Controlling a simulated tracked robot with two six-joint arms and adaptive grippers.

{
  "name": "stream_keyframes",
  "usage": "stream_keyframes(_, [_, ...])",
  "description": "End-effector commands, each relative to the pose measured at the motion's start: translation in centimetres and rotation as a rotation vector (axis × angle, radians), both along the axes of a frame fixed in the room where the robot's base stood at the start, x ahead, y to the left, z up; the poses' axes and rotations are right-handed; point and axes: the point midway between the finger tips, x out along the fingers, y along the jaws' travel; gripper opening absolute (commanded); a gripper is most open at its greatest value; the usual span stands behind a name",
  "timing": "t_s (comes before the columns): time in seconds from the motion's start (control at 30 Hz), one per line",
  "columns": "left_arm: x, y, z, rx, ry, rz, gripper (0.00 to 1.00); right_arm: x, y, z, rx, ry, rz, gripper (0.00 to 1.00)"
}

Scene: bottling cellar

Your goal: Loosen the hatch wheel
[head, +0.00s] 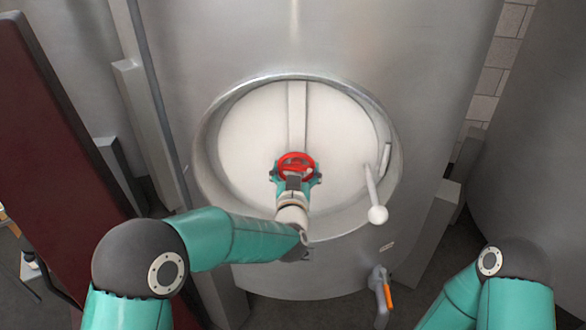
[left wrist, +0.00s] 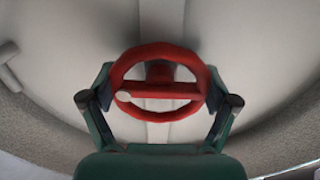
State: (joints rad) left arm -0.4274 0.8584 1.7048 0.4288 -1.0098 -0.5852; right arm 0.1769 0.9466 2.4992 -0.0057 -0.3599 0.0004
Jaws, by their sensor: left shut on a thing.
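The red hatch wheel (head: 297,158) sits at the middle of the round white hatch door (head: 245,140) in the tank's front. My left gripper (head: 296,175) is at the wheel, its fingers on either side of the rim. In the left wrist view the wheel (left wrist: 160,52) lies between the two fingertips of the gripper (left wrist: 159,98), which is shut on it. One crossbar with a pale knob shows on the wheel. The right gripper is out of view; only part of my right arm shows at the lower right.
A lever with a white ball end (head: 377,214) stands out at the hatch's right side. A valve with an orange handle (head: 387,295) is below right. A dark red panel (head: 60,140) stands at the left. Another steel tank (head: 540,150) is at the right.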

Motion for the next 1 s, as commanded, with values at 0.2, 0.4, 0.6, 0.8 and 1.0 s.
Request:
stream_keyframes(0.2, [0.3, 0.1, -0.2, -0.030, 0.001, 0.025, 0.52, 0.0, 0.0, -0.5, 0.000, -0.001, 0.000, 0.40])
stream_keyframes(0.4, [0.3, -0.1, -0.4, -0.104, 0.003, 0.024, 0.52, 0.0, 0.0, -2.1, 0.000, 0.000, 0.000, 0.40])
stream_keyframes(0.6, [0.2, -0.2, -0.6, -0.243, 0.009, 0.023, 0.52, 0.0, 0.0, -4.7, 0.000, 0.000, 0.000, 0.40])
stream_keyframes(0.8, [0.2, -0.3, -0.5, -0.424, 0.020, 0.022, 0.52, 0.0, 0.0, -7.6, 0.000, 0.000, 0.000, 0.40])
stream_keyframes(1.0, [0.2, -0.3, -0.5, -0.614, 0.033, 0.022, 0.52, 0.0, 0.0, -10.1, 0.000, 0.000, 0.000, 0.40])
